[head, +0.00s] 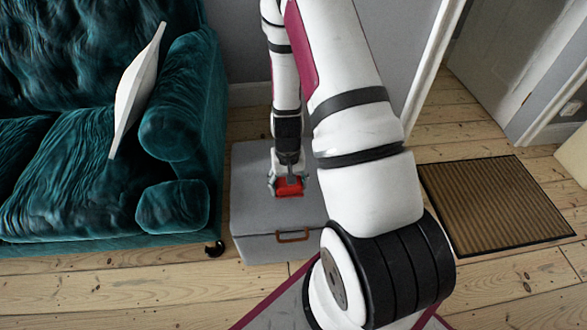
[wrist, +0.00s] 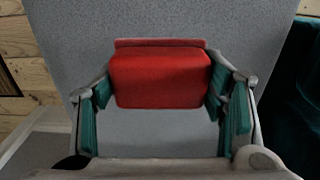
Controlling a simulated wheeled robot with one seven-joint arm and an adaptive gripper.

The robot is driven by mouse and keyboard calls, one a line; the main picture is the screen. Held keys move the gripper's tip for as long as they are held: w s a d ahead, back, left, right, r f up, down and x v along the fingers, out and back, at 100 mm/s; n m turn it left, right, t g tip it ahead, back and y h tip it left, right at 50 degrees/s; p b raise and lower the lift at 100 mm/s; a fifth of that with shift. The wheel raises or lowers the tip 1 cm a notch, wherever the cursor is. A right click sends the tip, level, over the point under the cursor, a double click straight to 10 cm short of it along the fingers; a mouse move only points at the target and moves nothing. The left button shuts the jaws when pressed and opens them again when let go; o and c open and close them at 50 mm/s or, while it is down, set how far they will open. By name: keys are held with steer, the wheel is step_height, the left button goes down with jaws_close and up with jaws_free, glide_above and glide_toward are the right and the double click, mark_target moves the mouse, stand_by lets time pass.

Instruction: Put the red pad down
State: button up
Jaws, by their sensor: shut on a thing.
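The red pad (wrist: 160,78) is between the fingers of my gripper (wrist: 158,92) in the wrist view, with teal finger pads pressed against its left and right sides. In the head view the red pad (head: 289,187) shows at the end of my gripper (head: 288,182), over the top of a grey box (head: 255,205). The grey surface fills most of the wrist view behind the pad. I cannot tell whether the pad touches the box top or is slightly above it. My arm hides part of the box's right side.
A teal sofa (head: 75,190) with a white cushion (head: 137,92) stands left of the box. A brown doormat (head: 497,203) lies on the floorboards at the right, near a doorway. The box has a brown handle (head: 292,236) on its front. Bare box top shows around the pad.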

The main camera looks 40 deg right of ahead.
steer(key=w+d, duration=0.2)
steer(key=w+d+b, duration=0.1)
steer(key=w+d, duration=0.1)
steer(key=d, duration=0.1)
steer(key=w+d+f+b, duration=0.1)
steer(key=w+d, duration=0.1)
steer(key=d, duration=0.1)
steer(key=shift+w, duration=0.4)
steer(key=shift+f+b, duration=1.2)
steer(key=shift+f, duration=0.5)
steer(key=shift+f, duration=0.1)
steer(key=shift+f, duration=0.1)
steer(key=o, duration=1.2)
